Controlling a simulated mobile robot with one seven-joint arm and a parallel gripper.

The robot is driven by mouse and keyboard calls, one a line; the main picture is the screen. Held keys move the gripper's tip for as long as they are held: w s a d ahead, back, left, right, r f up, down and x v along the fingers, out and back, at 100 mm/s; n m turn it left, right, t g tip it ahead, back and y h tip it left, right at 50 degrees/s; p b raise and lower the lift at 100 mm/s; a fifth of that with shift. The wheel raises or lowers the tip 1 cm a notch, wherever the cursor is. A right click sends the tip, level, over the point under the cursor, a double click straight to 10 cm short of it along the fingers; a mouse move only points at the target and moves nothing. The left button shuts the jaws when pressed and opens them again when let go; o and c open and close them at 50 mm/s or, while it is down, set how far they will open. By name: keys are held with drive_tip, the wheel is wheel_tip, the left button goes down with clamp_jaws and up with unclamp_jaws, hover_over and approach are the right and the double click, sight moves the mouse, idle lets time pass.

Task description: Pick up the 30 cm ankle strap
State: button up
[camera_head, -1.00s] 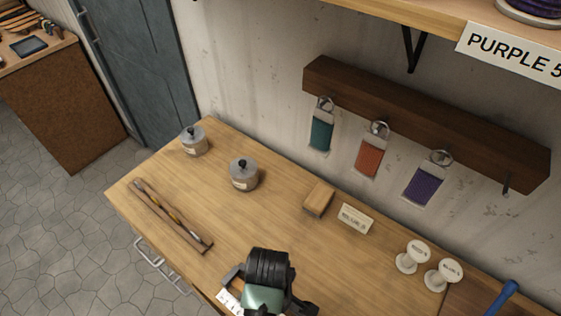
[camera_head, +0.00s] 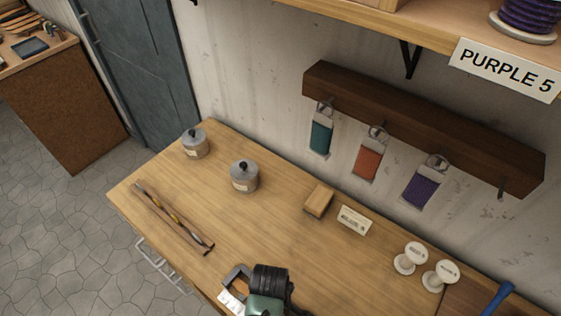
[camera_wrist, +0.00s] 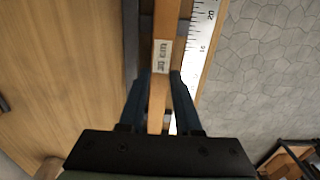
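A tan strap with a label reading 30 cm (camera_wrist: 163,55) runs lengthwise through the upper middle of the wrist view. My gripper (camera_wrist: 161,78) is over it, with its two dark blue fingers apart, one on each side of the strap. Whether the fingers touch the strap I cannot tell. A white ruler (camera_wrist: 205,25) lies along the strap's right side. In the head view my dark wrist is at the table's front edge, and the strap cannot be made out there.
The wooden table (camera_head: 270,225) carries two grey lidded pots (camera_head: 194,143), a tool rack (camera_head: 172,217), a wooden block (camera_head: 319,200), a small sign (camera_head: 354,220) and two white spools (camera_head: 411,258). Coloured swatches (camera_head: 368,158) hang on the wall. Floor shows beyond the table edge.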

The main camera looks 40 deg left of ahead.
clamp_jaws()
